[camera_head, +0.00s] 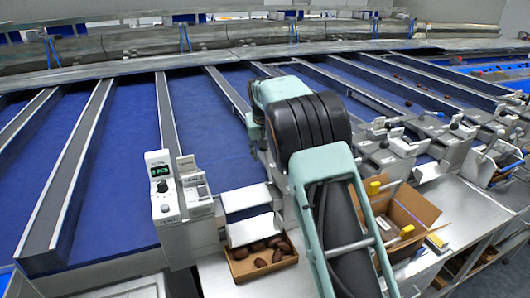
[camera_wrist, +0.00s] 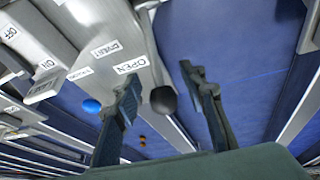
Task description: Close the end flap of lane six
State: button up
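In the wrist view my gripper (camera_wrist: 160,85) is open, its two dark fingers spread apart. A round black knob (camera_wrist: 163,100) shows between the fingers, nearer the left one; I cannot tell whether they touch. Beside it is a grey panel (camera_wrist: 105,45) with labels reading "OPEN" and "DIVERT". In the head view my arm hides the gripper and the lane end it works at. Grey lane-end units (camera_head: 405,145) with dark knobs stand to the right of my arm. I cannot read a lane six label or see its flap clearly.
A control box (camera_head: 170,190) with a green display stands left of my arm. A carton of dates (camera_head: 235,275) and a larger open carton (camera_head: 425,210) sit on the bench (camera_head: 460,235). Grey lane dividers (camera_head: 85,150) cross the blue belts. A blue ball (camera_wrist: 91,106) shows beyond the left finger.

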jog(key=shift+w+f, duration=0.25)
jog(key=shift+f, duration=0.25)
grip_shut()
jog(key=shift+r, duration=0.2)
